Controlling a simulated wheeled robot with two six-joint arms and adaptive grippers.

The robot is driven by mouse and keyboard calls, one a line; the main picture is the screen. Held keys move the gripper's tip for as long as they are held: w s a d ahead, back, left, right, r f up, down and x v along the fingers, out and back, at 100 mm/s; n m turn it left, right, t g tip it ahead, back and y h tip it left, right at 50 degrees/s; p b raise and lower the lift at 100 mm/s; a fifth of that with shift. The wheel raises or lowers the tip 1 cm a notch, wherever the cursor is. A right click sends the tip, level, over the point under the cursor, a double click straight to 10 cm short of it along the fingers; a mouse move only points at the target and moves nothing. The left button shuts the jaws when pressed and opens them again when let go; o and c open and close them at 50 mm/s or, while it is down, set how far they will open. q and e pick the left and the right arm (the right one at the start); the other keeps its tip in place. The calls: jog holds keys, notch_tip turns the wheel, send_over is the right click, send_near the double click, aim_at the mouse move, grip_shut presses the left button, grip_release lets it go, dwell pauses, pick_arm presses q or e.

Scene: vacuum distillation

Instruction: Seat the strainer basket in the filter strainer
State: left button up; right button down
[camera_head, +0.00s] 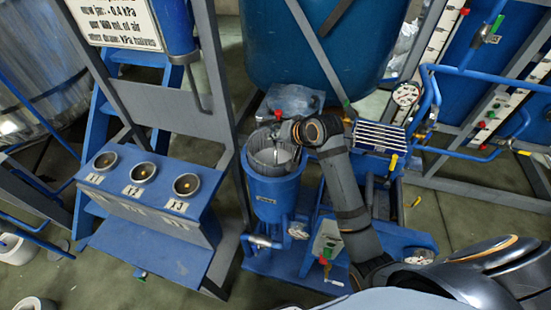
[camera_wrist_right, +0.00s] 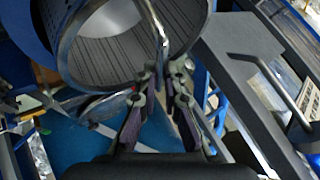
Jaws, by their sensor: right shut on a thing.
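The strainer basket (camera_head: 261,155) is a grey cylinder with an open top. In the head view it shows within the mouth of the blue filter strainer (camera_head: 275,195); how deep it sits I cannot tell. In the right wrist view, I look into the basket (camera_wrist_right: 95,45), with lined walls and a pale bottom. A thin bright handle (camera_wrist_right: 158,25) runs down from it to my right gripper (camera_wrist_right: 165,78). The right gripper (camera_head: 284,133) is shut on this handle, over the strainer's back right rim. My left gripper is not in view.
A blue stand (camera_head: 150,205) with three round sockets is left of the strainer, beyond a grey post (camera_head: 222,100). A large blue tank (camera_head: 310,50) stands behind. Blue pipes and a gauge (camera_head: 406,94) are at the right. Open floor (camera_head: 90,285) shows at the lower left.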

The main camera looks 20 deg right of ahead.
aim_at(288, 157)
notch_tip(288, 157, down, 5)
jog(key=shift+r, duration=0.1)
jog(key=shift+f+p, duration=0.35)
jog(key=shift+f, duration=1.75)
jog(key=c, duration=1.5)
grip_release()
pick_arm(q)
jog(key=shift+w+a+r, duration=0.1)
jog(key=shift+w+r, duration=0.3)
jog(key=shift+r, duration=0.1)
pick_arm(e)
jog(key=shift+o, duration=0.2)
jog(key=v, duration=1.1)
jog(key=shift+s+d+f, duration=0.1)
jog(key=shift+f, duration=0.05)
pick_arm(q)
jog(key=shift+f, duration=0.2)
pick_arm(e)
jog(key=shift+s+r, duration=0.35)
